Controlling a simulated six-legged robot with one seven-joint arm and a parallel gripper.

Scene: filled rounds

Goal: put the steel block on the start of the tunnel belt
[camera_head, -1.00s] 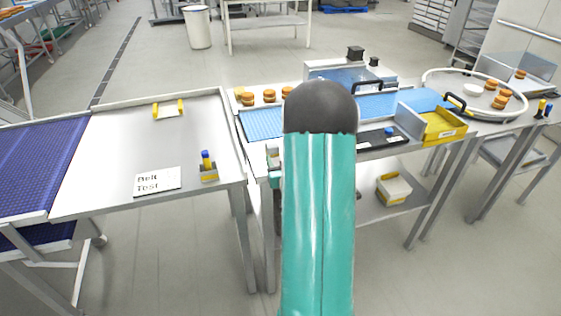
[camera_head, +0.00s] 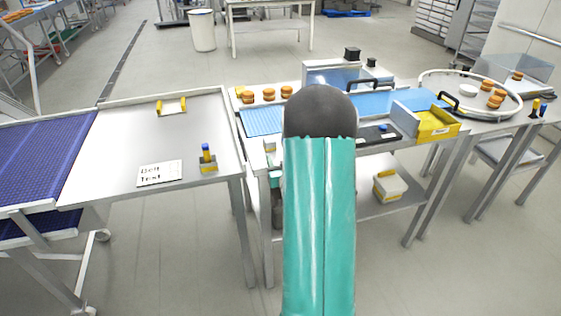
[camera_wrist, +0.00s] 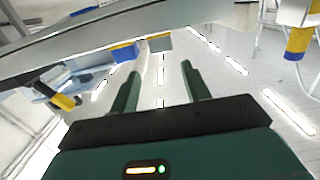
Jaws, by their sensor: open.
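My gripper (camera_wrist: 160,88) is open in the wrist view, with nothing between its two dark green fingers. In the head view my arm hides it. I cannot clearly identify the steel block. A small grey block with a yellow band (camera_head: 208,167) stands at the front right of the steel table (camera_head: 125,145), with a yellow, blue-topped post (camera_head: 206,151) at it. A similar grey and yellow block (camera_wrist: 159,42) shows beyond the fingers in the wrist view, apart from them. A light blue belt (camera_head: 262,121) runs right behind my arm to the tunnel housing (camera_head: 330,74).
A "Belt Test" card (camera_head: 160,173) and a yellow cradle (camera_head: 171,105) are on the steel table. A dark blue conveyor (camera_head: 35,155) adjoins it at left. Round orange-brown pieces (camera_head: 268,94) stand behind the light blue belt. A yellow tray (camera_head: 437,124) is at right. Floor in front is clear.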

